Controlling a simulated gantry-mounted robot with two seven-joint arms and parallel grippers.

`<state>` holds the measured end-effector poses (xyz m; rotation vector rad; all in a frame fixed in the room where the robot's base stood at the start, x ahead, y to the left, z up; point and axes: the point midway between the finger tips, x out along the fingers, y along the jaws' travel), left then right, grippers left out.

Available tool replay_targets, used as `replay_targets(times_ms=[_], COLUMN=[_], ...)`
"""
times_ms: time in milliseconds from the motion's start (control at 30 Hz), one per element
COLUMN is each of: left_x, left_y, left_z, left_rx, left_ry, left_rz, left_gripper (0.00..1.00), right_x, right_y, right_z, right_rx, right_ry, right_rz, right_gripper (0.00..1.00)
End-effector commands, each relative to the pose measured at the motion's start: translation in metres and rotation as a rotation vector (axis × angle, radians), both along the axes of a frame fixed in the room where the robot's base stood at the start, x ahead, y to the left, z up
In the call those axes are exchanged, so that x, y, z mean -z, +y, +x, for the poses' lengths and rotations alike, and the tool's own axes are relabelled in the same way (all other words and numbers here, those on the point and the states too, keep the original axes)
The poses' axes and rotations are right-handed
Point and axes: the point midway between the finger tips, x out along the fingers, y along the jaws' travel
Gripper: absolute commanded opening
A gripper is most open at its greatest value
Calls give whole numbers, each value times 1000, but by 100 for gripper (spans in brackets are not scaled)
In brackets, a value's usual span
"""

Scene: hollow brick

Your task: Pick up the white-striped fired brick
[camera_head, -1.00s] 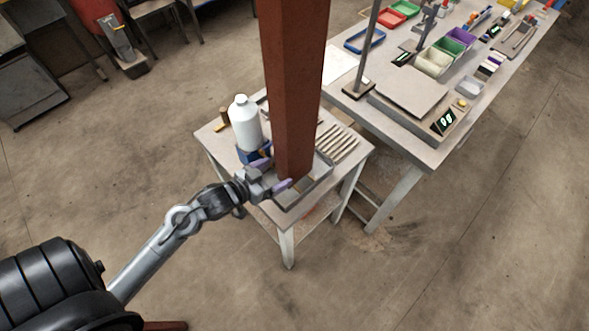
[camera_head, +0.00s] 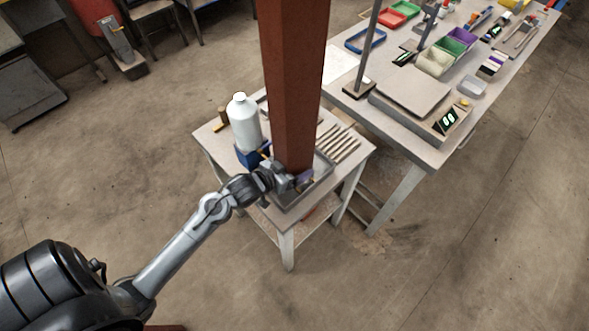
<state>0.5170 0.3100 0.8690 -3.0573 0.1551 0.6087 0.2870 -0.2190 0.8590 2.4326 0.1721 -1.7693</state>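I cannot make out a white-striped fired brick. A grey tray (camera_head: 287,203) lies on the small table (camera_head: 352,158), and the red-brown post in front of it hides much of its inside. My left gripper (camera_head: 301,181) is low over the tray, close to the foot of the post in the picture. Its fingers are small and partly hidden, so I cannot tell whether they are open or hold anything. My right gripper is not in view.
A white bottle (camera_head: 243,122) stands at the small table's left, near a blue holder (camera_head: 247,157). Several thin sticks (camera_head: 340,143) lie right of the tray. A long bench (camera_head: 405,122) behind carries a scale (camera_head: 415,96) and coloured bins (camera_head: 452,46).

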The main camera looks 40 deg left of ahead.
Motion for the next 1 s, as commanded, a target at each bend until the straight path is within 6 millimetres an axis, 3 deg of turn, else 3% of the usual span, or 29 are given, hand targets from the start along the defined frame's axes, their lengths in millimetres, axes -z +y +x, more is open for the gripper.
replay_targets(times_ms=[133, 600, 1000], left_x=[0, -2, -9], left_y=[0, 0, 0], left_z=[0, 0, 0], left_rx=[0, 0, 1], left_ry=[0, -3, -4], left_rz=[0, 1, 1], left_gripper=[88, 16, 14], right_x=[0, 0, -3], right_y=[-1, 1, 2], right_z=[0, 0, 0], right_rx=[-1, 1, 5], right_ry=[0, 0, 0], right_rz=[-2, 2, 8], right_gripper=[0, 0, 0])
